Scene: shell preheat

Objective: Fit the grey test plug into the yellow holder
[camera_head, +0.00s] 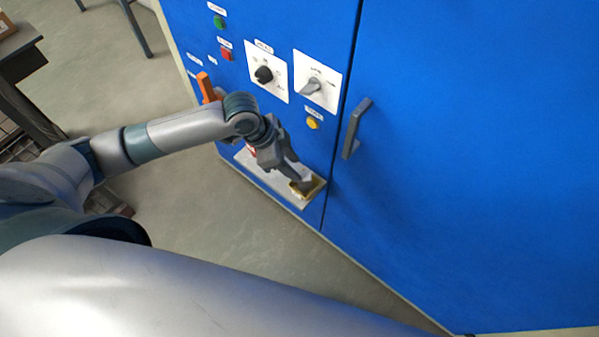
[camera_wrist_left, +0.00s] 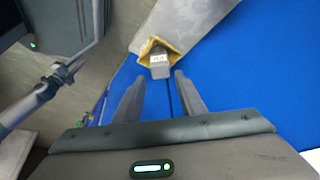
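The yellow holder (camera_head: 318,186) sits near the right end of a light grey ledge on the blue cabinet; it also shows in the left wrist view (camera_wrist_left: 148,44). The grey test plug (camera_wrist_left: 160,70) bears a white label and appears in the holder's opening; I cannot tell how deep it sits. My left gripper (camera_head: 296,177) is above the ledge at the holder. In the left wrist view its fingers (camera_wrist_left: 158,82) are apart, with the plug just beyond their tips and nothing between them. A slim arm end at the left of that view may be my right gripper (camera_wrist_left: 66,72); its fingers are unclear.
The grey ledge (camera_head: 266,181) sticks out from the blue cabinet (camera_head: 470,160), with a red-and-white item (camera_head: 250,150) at its left. Above are two rotary switches, a yellow button (camera_head: 312,123) and an orange handle (camera_head: 206,87). A grey door handle (camera_head: 356,128) stands out at right.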

